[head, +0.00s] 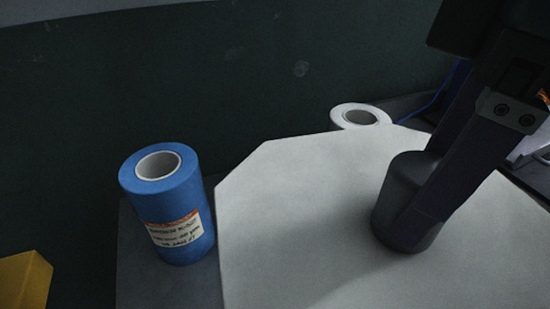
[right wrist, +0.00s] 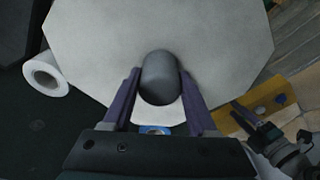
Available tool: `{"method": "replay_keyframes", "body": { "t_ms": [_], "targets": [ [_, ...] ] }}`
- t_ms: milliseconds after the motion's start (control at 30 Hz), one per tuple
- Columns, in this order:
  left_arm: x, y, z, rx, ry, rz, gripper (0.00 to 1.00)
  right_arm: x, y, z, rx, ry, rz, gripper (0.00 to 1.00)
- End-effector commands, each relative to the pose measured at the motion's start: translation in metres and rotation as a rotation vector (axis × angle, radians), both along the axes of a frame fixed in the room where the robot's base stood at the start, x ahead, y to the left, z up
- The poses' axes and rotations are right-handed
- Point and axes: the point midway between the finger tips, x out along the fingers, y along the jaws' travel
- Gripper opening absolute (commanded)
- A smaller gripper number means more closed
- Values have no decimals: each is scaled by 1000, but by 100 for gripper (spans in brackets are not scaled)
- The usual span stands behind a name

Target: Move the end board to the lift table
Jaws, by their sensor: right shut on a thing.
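The end board (head: 290,220) is a pale, flat, eight-sided plate with a dark round knob (head: 400,215) standing up from it. It fills much of the right wrist view (right wrist: 100,50). My right gripper (head: 425,205) comes in from the upper right and is shut on the knob, one finger on each side in the right wrist view (right wrist: 160,80). I cannot tell whether the board rests on something or hangs just above it. What seems to be my left gripper (right wrist: 258,120) shows small at the lower right of the right wrist view; its jaws are unclear. I cannot make out the lift table.
A labelled blue film roll (head: 168,205) stands upright close to the board's left edge, on a grey surface (head: 145,280). A white roll (head: 360,115) is just behind the board. A yellow block (head: 25,280) is at the lower left. A dark green wall (head: 200,80) rises behind.

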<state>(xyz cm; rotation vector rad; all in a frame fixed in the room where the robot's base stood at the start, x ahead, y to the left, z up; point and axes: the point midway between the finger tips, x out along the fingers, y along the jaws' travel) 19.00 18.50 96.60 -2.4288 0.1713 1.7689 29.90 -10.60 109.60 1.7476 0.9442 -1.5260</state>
Motion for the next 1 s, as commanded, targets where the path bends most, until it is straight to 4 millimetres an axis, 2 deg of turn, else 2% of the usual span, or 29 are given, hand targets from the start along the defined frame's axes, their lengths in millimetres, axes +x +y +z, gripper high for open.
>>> {"method": "replay_keyframes", "body": {
  "t_ms": [33,167,267,600,700,933,1000],
  "targets": [
    [0,0,-9,-1,0,1,50,-3,4,-13,7,0,49,0],
    [0,-2,-13,-6,0,4,50,-6,9,-25,14,-6,130,0],
    [0,-2,-18,-10,-1,6,50,-7,10,-43,14,-5,146,0],
    [0,-3,-40,-11,0,7,50,-8,9,-141,11,-4,145,0],
    [0,-3,-45,-11,0,7,50,-7,9,-162,11,-5,144,0],
    [0,-2,-49,-7,0,4,50,-7,10,-184,13,-8,144,0],
    [0,-1,-53,-4,0,3,50,-7,10,-195,13,-6,145,0]
  ]
}}
